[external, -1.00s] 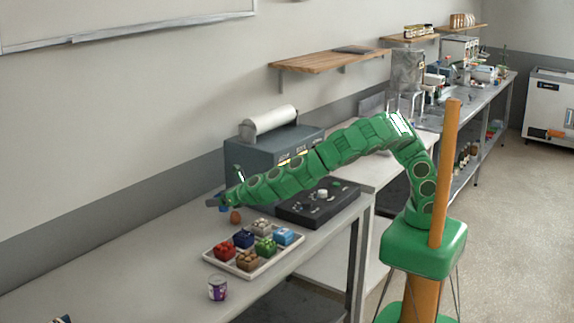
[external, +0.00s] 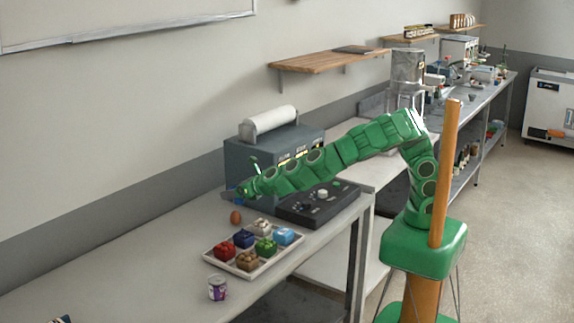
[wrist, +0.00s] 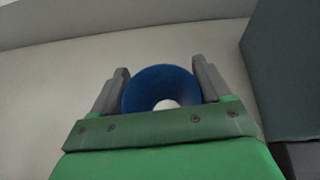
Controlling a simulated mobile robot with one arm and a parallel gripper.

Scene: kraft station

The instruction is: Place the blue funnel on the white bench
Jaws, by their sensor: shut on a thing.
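My gripper (external: 232,194) is at the left end of my green arm in the external view, above the grey table beside the dark grey machine. In the wrist view the blue funnel (wrist: 152,84) sits between the two grey fingers, which are shut on it. Its round rim faces the camera and a pale spot shows through its middle. The funnel is hardly visible in the external view. A white bench (external: 378,148) stands beyond the grey table, partly hidden behind my arm.
The dark grey machine (external: 247,160) carries a white roll. A black control box (external: 330,205) is under my arm.

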